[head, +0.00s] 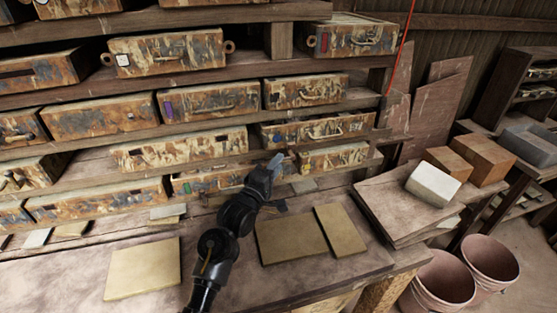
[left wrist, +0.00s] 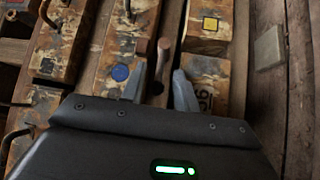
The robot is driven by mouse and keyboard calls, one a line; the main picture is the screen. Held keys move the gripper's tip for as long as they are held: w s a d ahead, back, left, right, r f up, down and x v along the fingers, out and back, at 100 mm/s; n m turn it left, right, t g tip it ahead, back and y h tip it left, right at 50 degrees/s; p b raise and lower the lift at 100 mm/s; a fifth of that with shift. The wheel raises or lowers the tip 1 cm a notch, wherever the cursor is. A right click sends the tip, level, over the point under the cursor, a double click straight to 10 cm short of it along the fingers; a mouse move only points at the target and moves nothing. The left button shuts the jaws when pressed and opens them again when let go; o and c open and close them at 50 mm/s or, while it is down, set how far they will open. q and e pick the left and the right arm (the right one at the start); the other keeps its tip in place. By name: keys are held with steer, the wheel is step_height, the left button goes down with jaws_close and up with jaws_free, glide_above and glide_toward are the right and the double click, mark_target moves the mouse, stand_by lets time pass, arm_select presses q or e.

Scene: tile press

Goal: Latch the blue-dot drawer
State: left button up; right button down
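The blue-dot drawer (head: 335,128) is a rust-stained, pale box front with a bar handle, in the right part of the rack. Its round blue dot (left wrist: 120,73) shows clearly in the left wrist view. A brown wooden peg (left wrist: 164,58) stands beside it, between it and the drawer with a yellow square (left wrist: 210,23). My left gripper (head: 277,163) is just below the blue-dot drawer's left end. In the left wrist view its two grey fingers (left wrist: 159,88) are apart, with the peg's end in the gap; contact cannot be told. My right gripper is out of view.
Several similar drawers fill the shelves around, including one with a purple mark (head: 210,101). Flat tan tiles (head: 143,268) lie on the bench below. A pale block (head: 432,184) and terracotta buckets (head: 487,262) are at the right.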

arm_select(q)
steer(key=shift+x, duration=0.75)
steer(key=shift+c, duration=0.4)
jaws_close()
steer(key=r+m+g+y+p, duration=0.1)
steer(key=m+p, duration=0.1)
steer(key=p, duration=0.4)
steer(key=shift+r+g+p, duration=0.1)
steer(key=shift+g+p, duration=0.2)
steer(key=shift+g, duration=0.1)
